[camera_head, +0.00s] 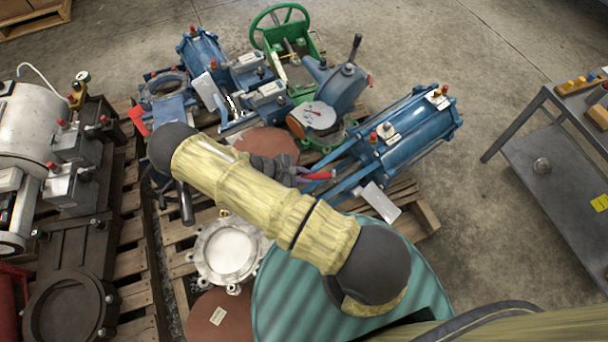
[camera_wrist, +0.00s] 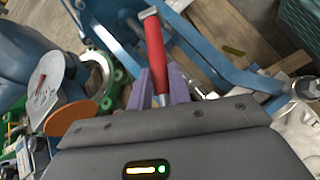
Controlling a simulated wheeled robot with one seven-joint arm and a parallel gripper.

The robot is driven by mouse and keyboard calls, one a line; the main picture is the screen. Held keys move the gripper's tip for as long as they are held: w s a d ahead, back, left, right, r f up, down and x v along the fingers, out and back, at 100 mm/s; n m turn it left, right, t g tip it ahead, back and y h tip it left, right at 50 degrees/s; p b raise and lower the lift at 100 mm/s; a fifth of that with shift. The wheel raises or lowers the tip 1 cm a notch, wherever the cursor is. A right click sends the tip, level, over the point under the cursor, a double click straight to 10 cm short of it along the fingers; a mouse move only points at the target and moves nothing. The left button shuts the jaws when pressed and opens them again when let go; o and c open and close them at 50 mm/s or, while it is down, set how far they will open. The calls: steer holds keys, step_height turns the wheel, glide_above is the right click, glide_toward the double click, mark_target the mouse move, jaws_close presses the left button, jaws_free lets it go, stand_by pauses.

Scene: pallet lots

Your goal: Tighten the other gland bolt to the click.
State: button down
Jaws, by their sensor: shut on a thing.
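My gripper (camera_wrist: 160,86) has its two purple fingers shut on a red-handled tool (camera_wrist: 155,48), seen in the wrist view. The tool's handle points away from the palm, with a metal piece at its far end. In the head view my gripper (camera_head: 297,173) is mostly hidden behind my arm, and the red handle (camera_head: 319,176) sticks out to its right. I cannot make out a gland bolt in either view, nor whether the tool touches one.
Blue valve units (camera_head: 203,50), a green handwheel (camera_head: 280,28) and a blue lever valve (camera_head: 335,80) crowd the pallet. A white flange (camera_head: 228,252) lies lower. A grey cart (camera_head: 560,165) stands right. Bare concrete floor lies between cart and pallet.

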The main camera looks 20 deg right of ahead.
steer(key=shift+d+f+b, duration=0.1)
steer(key=shift+f+b, duration=0.55)
steer(key=shift+f, duration=0.4)
steer(key=shift+s+a+m+g, duration=0.25)
steer(key=shift+s+m+g, duration=0.15)
steer(key=shift+s+m, duration=0.1)
steer(key=shift+s+a+m+g, duration=0.2)
steer(key=shift+s+m+g, duration=0.2)
steer(key=shift+s+m, duration=0.1)
stand_by(0.6)
steer(key=shift+s+a, duration=0.1)
steer(key=shift+s, duration=0.1)
steer(key=shift+s+m+g, duration=0.2)
steer(key=shift+m+g, duration=0.1)
steer(key=shift+m, duration=0.1)
steer(key=shift+s+a+m+g+y, duration=0.5)
steer(key=shift+s+a+m, duration=0.05)
steer(key=shift+s+m, duration=0.15)
stand_by(0.5)
steer(key=shift+s+a+f+m+g+y, duration=0.15)
steer(key=shift+s+a+m+g+y, duration=0.35)
steer(key=shift+s+a+m+g, duration=0.5)
stand_by(1.0)
steer(key=shift+s+a+m, duration=0.1)
steer(key=shift+m, duration=0.3)
steer(key=shift+s+a+m+g+y, duration=0.3)
steer(key=shift+s+a+m+y, duration=0.15)
steer(key=shift+a+m, duration=0.2)
stand_by(0.5)
